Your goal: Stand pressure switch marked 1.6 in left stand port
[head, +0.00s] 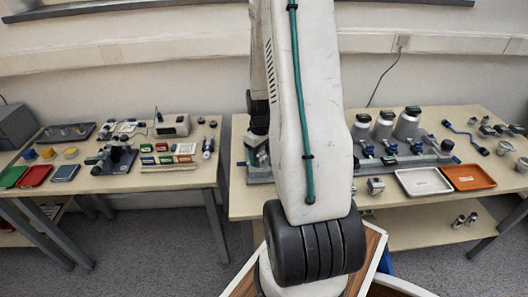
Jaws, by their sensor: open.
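My gripper (257,148) appears at the left edge of my arm, low over the left end of the grey test stand (262,174). My arm hides much of it, and I see no part held in it. The stand lies along the right bench, with several blue-and-dark fittings on its visible right part. My arm covers its middle, and I cannot make out the left port. I cannot tell which part is the pressure switch marked 1.6; no such marking is readable. A small grey metal block (375,186) sits in front of the stand.
Several grey canisters (408,123) stand behind the stand. A white tray (424,181) and an orange tray (469,177) lie at its right front. Loose fittings (505,147) lie farther right. A floor gap separates the benches.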

